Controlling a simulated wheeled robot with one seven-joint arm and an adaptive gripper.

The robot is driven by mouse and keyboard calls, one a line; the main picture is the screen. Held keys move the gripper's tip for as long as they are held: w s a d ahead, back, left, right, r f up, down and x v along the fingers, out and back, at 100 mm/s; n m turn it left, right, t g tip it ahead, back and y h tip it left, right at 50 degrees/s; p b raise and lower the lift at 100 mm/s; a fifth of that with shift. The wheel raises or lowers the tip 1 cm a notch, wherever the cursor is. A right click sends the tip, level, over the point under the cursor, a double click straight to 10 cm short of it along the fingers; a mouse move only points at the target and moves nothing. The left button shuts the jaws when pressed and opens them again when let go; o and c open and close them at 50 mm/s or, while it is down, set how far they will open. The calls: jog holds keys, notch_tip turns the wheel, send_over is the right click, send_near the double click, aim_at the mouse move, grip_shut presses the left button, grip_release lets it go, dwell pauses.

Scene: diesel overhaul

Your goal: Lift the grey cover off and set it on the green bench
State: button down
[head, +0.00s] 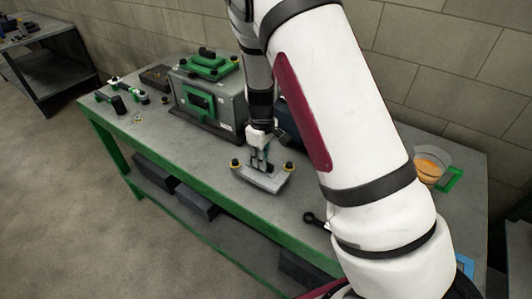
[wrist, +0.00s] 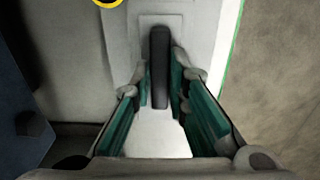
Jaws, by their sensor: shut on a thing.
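The grey cover (head: 264,178) lies on the green-edged bench (head: 213,182), right of the grey engine block. It is a flat plate with yellow-ringed dark knobs at its ends. My gripper (head: 262,160) is above the cover, pointing down, with its fingers at the cover's middle. In the wrist view my gripper (wrist: 162,85) is shut on the dark upright handle (wrist: 159,65) of the cover (wrist: 181,28). The cover looks level and on or very near the bench top; any small gap beneath it cannot be told.
The grey engine block (head: 213,104) with green parts stands left of the cover. Small tools (head: 118,103) lie at the bench's left end. A black wrench-like tool (head: 314,218) and a bowl of orange contents (head: 429,166) are to the right. My arm hides part of the bench.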

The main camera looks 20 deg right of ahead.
jog(key=shift+f+b, duration=0.85)
jog(key=shift+f, duration=2.15)
jog(key=c, duration=1.5)
grip_release()
notch_tip(320, 180, up, 12)
jog(key=shift+r, duration=0.1)
